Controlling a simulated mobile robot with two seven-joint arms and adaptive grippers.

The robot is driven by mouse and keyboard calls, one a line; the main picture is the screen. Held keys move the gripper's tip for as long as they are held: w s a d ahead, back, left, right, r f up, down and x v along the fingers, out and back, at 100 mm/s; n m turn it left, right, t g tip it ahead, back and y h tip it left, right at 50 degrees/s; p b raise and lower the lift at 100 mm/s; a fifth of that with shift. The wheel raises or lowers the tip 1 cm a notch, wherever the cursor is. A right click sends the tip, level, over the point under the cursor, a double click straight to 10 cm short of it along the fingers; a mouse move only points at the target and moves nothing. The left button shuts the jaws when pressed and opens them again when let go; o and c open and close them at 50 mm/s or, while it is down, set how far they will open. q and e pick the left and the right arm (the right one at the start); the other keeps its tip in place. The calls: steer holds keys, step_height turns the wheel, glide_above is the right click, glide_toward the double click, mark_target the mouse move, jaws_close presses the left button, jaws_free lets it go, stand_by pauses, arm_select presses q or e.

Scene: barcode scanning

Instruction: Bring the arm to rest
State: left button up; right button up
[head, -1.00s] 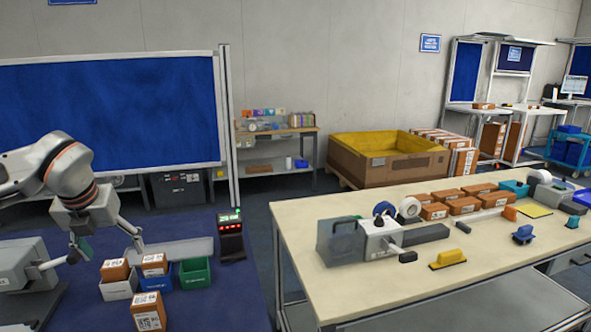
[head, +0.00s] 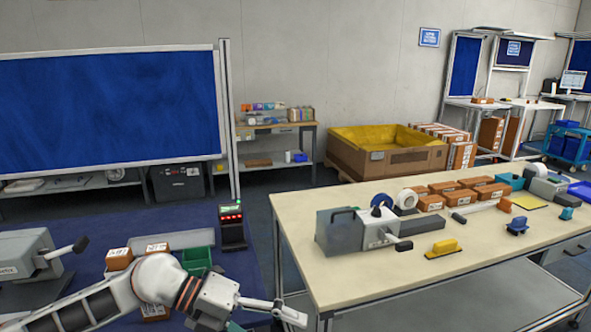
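My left arm reaches in from the lower left, low across the front of the blue-topped table. Its gripper (head: 268,318) is near the bottom edge, between this table and the light worktable. Its fingers are spread with nothing seen between them; part is cut off by the frame. Behind my arm, one orange-brown labelled box (head: 118,259) and a second labelled box (head: 157,247) stand by the green bin (head: 197,259). A third box (head: 154,312) is mostly hidden by my arm. My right gripper is not in view.
A dark device with red lights (head: 231,233) stands at the blue table's back right. A grey machine with a handle (head: 30,258) is at left. The light worktable (head: 345,275) holds a grey machine (head: 355,230), several boxes and a yellow tool (head: 444,248).

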arm_select(q)
steer(key=d+r+n+t+h, duration=0.45)
steer(key=n+t+h, duration=0.2)
steer(key=n, duration=0.25)
steer(key=w+a+f+n+t+y, duration=0.4)
steer(key=a+f+n+t+y, duration=0.5)
steer(key=n, duration=0.5)
steer(key=s+a+f+n+y, duration=0.2)
steer(key=s+a+f+n, duration=0.15)
steer(key=f, duration=0.45)
steer(key=s+a+f+n+y, duration=0.2)
steer(key=a+f+n+y, duration=0.15)
steer(key=f, duration=0.35)
steer(key=s+a+f+n+g+y, duration=0.2)
steer(key=s+a+f, duration=0.5)
steer(key=s+f, duration=0.4)
steer(key=shift+s+f+n+g, duration=0.25)
steer(key=shift+f+n+g, duration=0.35)
steer(key=shift+f+g, duration=0.35)
steer(key=shift+a+r, duration=0.1)
steer(key=shift+r, duration=0.05)
